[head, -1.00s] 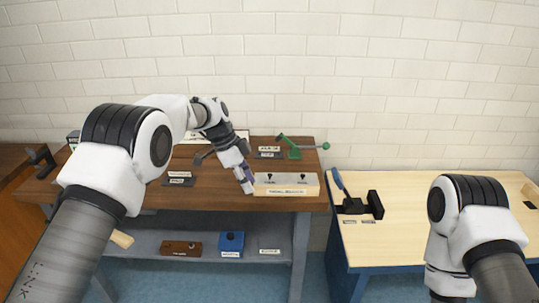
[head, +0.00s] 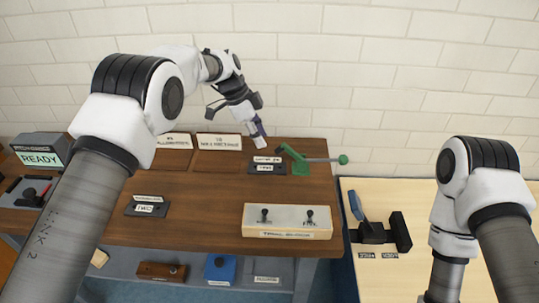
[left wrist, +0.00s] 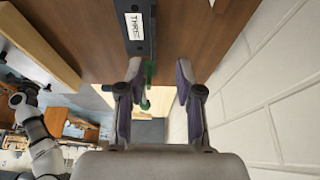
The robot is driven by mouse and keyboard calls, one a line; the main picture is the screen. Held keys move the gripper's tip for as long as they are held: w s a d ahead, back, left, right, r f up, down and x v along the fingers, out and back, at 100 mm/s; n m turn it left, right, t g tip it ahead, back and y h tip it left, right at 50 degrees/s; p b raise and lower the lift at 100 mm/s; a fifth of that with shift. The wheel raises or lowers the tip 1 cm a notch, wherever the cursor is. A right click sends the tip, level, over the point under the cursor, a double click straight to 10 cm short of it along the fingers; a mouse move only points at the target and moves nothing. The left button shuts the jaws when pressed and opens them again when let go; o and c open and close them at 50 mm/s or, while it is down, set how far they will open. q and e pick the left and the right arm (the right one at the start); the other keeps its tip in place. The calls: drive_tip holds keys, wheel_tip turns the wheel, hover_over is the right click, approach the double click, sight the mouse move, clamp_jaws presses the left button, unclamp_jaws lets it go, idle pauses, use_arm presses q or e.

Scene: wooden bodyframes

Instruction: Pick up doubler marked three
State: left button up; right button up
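The doubler marked three is a dark plate (head: 267,166) with white labels, lying at the back of the brown wooden table (head: 205,195), left of a green clamp (head: 301,165). In the left wrist view the plate (left wrist: 139,30) reads "THREE" and lies beyond the fingertips, left of the middle. My left gripper (head: 258,131) points down just behind and above the plate. Its two purple-padded fingers (left wrist: 157,80) are apart with nothing between them. My right arm shows at the right of the head view, but its gripper does not.
A plate marked two (head: 147,206) lies at the left. A pale block with two black knobs (head: 287,220) sits at the table's front right. Signs (head: 219,141) stand at the back near the wall. A black and blue clamp (head: 380,231) stands on the light bench.

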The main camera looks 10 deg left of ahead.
sight(267, 165)
use_arm(q)
drive_tip(key=shift+s+d+f, duration=0.25)
drive_tip(key=shift+s+f, duration=0.05)
drive_tip(key=shift+s, duration=0.2)
drive_tip(key=shift+s+d+f, duration=0.1)
drive_tip(key=shift+s+f, duration=0.15)
drive_tip(key=x, duration=0.5)
drive_tip(key=shift+w+a+f+p, duration=0.2)
drive_tip(key=shift+w+a+p, duration=0.1)
drive_tip(key=shift+a+p, duration=0.1)
drive_tip(key=shift+s+r, duration=0.1)
drive_tip(key=shift+d, duration=0.1)
drive_tip(key=shift+c, duration=1)
clamp_jaws()
